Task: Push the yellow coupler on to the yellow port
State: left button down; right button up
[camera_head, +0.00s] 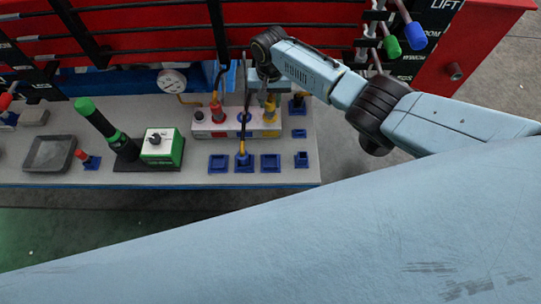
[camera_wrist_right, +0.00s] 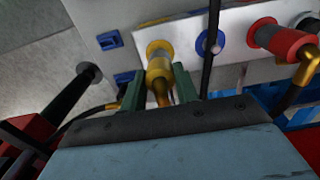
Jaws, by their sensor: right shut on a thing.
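The yellow coupler (camera_wrist_right: 160,72) is a grey and brass-yellow fitting between the green fingers of my right gripper (camera_wrist_right: 158,88), which is shut on it. Its front end meets the yellow ring of the yellow port (camera_wrist_right: 151,46) on the white panel; I cannot tell whether it is fully seated. In the head view the right gripper (camera_head: 269,83) reaches down over the right end of the port block (camera_head: 237,132), with the yellow coupler (camera_head: 270,105) below it. My left gripper is not in view.
A red coupler (camera_head: 217,110) sits on the block's left port, beside the blue port (camera_head: 244,117). Blue holders (camera_head: 271,163) stand in front; one holds a hose end. A green-handled lever (camera_head: 100,122) and green box (camera_head: 162,146) are left. A black hose (camera_wrist_right: 210,50) passes close to the gripper.

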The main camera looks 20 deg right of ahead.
jog(key=shift+f+b, duration=0.3)
jog(key=shift+f, duration=0.2)
jog(key=o, duration=1.1)
notch_tip(320, 180, up, 5)
jog(key=p, duration=0.5)
jog(key=shift+r+p, duration=0.1)
jog(key=shift+p, duration=0.2)
